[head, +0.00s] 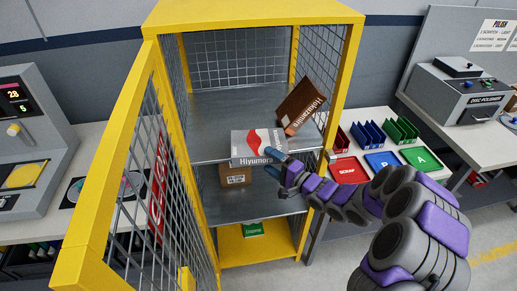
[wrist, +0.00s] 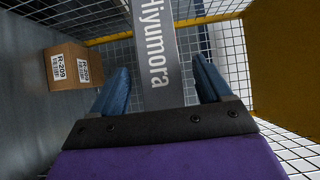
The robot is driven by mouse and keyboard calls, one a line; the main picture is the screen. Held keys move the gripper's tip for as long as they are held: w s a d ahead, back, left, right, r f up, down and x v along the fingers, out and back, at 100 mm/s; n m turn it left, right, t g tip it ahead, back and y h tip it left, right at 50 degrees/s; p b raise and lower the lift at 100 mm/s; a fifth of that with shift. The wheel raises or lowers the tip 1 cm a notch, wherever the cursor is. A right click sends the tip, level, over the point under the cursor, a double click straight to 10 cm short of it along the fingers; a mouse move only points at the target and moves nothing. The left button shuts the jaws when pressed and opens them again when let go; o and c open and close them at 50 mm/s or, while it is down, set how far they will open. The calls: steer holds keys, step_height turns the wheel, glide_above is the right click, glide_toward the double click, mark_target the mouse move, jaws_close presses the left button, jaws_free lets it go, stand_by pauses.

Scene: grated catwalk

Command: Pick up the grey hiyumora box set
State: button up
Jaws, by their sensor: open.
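The grey Hiyumora box set (head: 252,151) lies on the upper shelf of a yellow mesh cabinet in the head view, with a white, red and dark top face. Its grey lettered side faces out. In the wrist view the box set (wrist: 155,45) runs up the middle between the two blue fingers. My gripper (head: 273,165) is at the box's right front edge in the head view. In the wrist view my gripper (wrist: 160,75) is open, one finger on each side of the box, with visible gaps beside it.
A brown box (head: 300,105) leans tilted on the same shelf, right of the box set. A cardboard box (head: 236,174) stands on the shelf below and shows in the wrist view (wrist: 72,66). The yellow mesh door (head: 108,180) stands open at left. Coloured trays (head: 383,160) lie right.

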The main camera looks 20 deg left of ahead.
mark_target(259, 146)
steer(key=shift+x, duration=1.4)
steer(key=shift+s+f, duration=0.1)
steer(key=c, duration=1.3)
steer(key=shift+c, duration=0.2)
